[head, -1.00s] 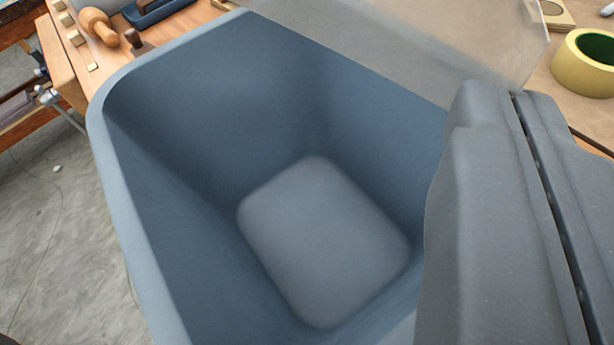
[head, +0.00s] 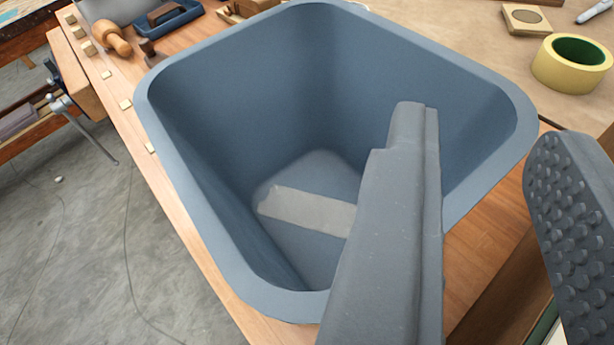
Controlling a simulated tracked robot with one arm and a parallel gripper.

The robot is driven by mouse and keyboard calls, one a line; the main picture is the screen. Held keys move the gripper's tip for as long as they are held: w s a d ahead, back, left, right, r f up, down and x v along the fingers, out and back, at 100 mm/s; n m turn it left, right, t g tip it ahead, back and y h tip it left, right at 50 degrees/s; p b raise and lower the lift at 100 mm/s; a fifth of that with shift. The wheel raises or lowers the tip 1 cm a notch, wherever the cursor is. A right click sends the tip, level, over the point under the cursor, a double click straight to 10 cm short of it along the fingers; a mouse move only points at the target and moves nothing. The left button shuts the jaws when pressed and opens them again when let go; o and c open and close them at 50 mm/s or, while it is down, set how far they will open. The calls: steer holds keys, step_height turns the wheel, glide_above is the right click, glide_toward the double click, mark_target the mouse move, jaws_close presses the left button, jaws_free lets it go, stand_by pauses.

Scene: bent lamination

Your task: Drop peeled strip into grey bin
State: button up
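The grey bin (head: 240,110) is a deep blue-grey tub with rounded corners. It stands on the wooden bench in the middle of the head view. The peeled strip (head: 305,210) is a pale, greyish, flat piece lying on the bin's floor. Its right end is hidden behind my left finger. My gripper (head: 482,130) is open and empty. Its left finger reaches over the bin's front right part, and its right finger, with a studded pad, is apart from it, right of the bin.
A yellow tape roll (head: 572,64) with a green inside sits at the right on the bench. A wooden-handled tool (head: 108,36) and a blue tray (head: 158,24) are at the back left. A vise (head: 62,100) juts out at the left edge, above the concrete floor.

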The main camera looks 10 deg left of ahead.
steer(key=b+v, duration=0.1)
steer(key=v, duration=0.7)
steer(key=shift+s+a, duration=0.15)
steer(key=shift+s, duration=0.05)
steer(key=shift+r, duration=0.1)
steer(key=a+r+n+t+y+b, duration=0.1)
steer(key=a+r+b, duration=0.1)
steer(key=a+r, duration=0.55)
steer(key=a+r+n+b, duration=0.15)
steer(key=a+r, duration=0.25)
steer(key=r, duration=0.7)
steer(key=s+a+r+n+y+b, duration=0.1)
steer(key=s+a+r+y, duration=0.1)
steer(key=s+a+r, duration=0.4)
steer(key=s+a+r+n+y+b, duration=0.1)
steer(key=s+a+r, duration=0.4)
steer(key=r, duration=0.5)
steer(key=s+y+b, duration=0.1)
steer(key=s, duration=0.1)
steer(key=shift+s+a+r, duration=0.15)
steer(key=shift+s+a, duration=0.1)
steer(key=shift+a, duration=0.15)
